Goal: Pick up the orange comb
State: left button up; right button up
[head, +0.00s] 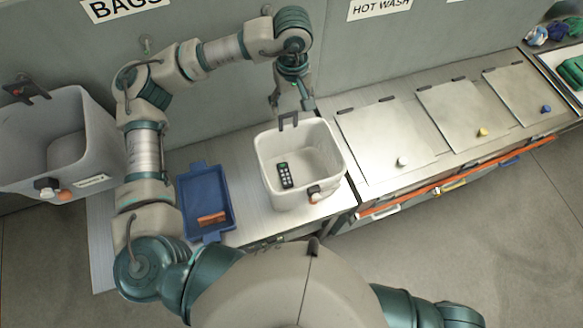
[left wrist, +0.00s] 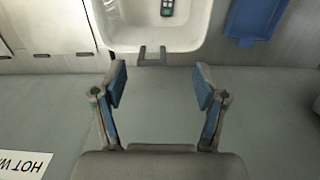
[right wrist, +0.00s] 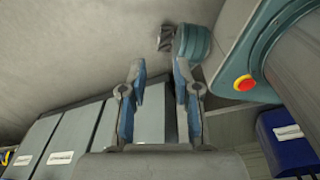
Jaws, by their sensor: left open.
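The orange comb (head: 211,218) lies in the blue tray (head: 183,209) on the metal counter, near the tray's front end. My left gripper (head: 292,108) is open and empty, above the back rim of the white bin, to the right of and behind the tray. In the left wrist view my left gripper (left wrist: 160,88) has its two fingers wide apart, with the white bin's hook between and beyond them. The blue tray (left wrist: 250,20) shows there at the top right, but the comb is out of that view. My right gripper (right wrist: 160,75) is open and empty, away from the counter top.
The white bin (head: 334,150) holds a dark handheld device with buttons (head: 285,175). A larger grey bin (head: 105,140) hangs at the left. Metal lids with knobs (head: 385,145) cover the counter to the right. A wall stands close behind.

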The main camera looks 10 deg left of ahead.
aim_at(213, 216)
jog(key=k+l, duration=0.2)
jog(key=k, duration=0.3)
jog(key=k+l, duration=0.2)
jog(key=k, duration=0.25)
jog(key=k+l, duration=0.2)
jog(key=k, duration=0.3)
